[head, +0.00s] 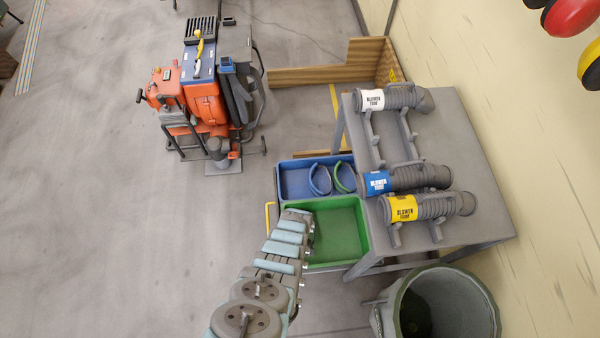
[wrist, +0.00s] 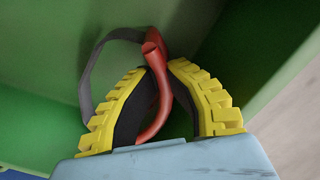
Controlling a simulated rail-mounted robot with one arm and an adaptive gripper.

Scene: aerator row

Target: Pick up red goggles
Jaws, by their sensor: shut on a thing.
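The red goggles (wrist: 161,100) show in the wrist view as a curved red frame with a grey strap (wrist: 97,70) looping up to the left. My gripper (wrist: 158,68), with yellow ribbed fingers and dark pads, is shut on the red frame. Its fingers and the blue-grey housing hide part of the goggles. They are inside or just over the green bin (head: 345,230), whose green walls surround them in the wrist view. In the head view my arm reaches the bin's left side and hides the gripper and the red goggles.
A blue bin (head: 292,181) with blue goggles (head: 319,180) and green goggles (head: 344,178) adjoins the green bin. A grey table (head: 455,220) with blower tubes stands to the right. A grey-green barrel (head: 440,300) stands below it. An orange machine (head: 205,95) stands at upper left. Floor on the left is clear.

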